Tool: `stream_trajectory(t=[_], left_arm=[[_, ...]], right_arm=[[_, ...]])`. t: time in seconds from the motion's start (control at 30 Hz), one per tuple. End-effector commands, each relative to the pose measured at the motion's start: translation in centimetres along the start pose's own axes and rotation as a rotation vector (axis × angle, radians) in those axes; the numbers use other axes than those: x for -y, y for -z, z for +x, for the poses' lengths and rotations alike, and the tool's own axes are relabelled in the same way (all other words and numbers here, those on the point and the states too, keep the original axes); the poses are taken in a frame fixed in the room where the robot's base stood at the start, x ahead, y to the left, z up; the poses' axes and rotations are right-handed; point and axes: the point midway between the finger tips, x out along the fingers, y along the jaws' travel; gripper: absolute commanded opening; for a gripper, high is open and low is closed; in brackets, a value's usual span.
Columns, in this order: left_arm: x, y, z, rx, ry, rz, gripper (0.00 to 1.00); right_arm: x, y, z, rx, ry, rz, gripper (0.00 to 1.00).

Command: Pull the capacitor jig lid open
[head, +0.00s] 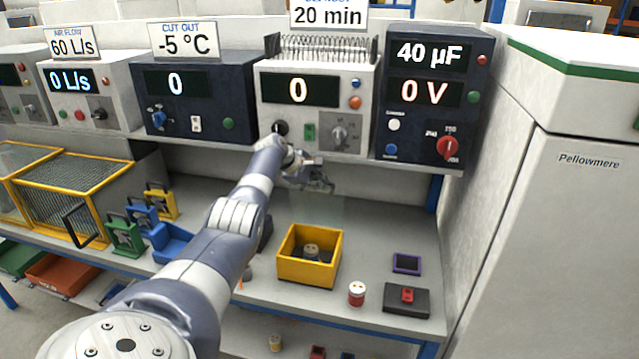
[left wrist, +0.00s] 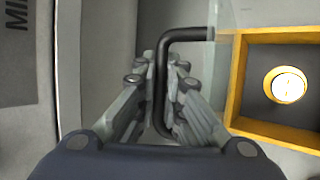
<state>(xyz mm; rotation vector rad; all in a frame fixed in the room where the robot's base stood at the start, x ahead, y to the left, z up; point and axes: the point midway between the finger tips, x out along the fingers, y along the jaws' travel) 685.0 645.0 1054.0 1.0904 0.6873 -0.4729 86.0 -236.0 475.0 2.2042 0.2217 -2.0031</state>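The capacitor jig is a yellow open-topped box (head: 290,269) on the lower bench, with a cylindrical capacitor (head: 312,252) standing inside. Its clear lid (head: 328,208) shows faintly, raised above the back of the box. My left gripper (head: 318,184) is above and behind the box, at the lid's top. In the left wrist view, the fingers (left wrist: 158,75) close around the black bent lid handle (left wrist: 188,34), which joins the clear lid (left wrist: 224,18). The yellow box wall (left wrist: 234,85) and the round capacitor top (left wrist: 287,84) show at right. My right gripper is not in view.
A red-and-white capacitor (head: 356,293), a black block with a red switch (head: 407,299) and a purple-framed pad (head: 407,263) lie right of the jig. Instrument boxes (head: 317,100) stand on the shelf behind the arm. Blue, green and yellow holders (head: 143,220) stand left.

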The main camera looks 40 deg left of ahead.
Motion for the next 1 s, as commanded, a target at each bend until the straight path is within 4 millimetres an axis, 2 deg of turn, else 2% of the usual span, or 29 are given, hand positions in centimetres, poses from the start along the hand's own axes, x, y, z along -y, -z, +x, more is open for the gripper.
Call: stream_trajectory(t=[0.03, 0.1, 0.13, 0.63, 1.0], left_arm=[[-0.7, -0.1, -0.1, 0.002, -0.019, -0.003, 0.11], [-0.6, -0.2, -0.1, 0.002, -0.019, -0.003, 0.27], [-0.6, -0.1, -0.1, 0.002, -0.018, -0.003, 0.3], [-0.3, 0.1, -0.5, 0.0, -0.009, -0.002, 0.3], [-0.3, 0.1, -3.7, -0.002, -0.011, 0.001, 0.3]], right_arm=[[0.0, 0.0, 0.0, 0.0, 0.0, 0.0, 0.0], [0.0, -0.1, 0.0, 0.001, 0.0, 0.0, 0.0], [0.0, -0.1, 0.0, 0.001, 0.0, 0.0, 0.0], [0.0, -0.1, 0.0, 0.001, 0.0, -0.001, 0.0], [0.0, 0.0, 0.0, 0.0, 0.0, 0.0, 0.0]])
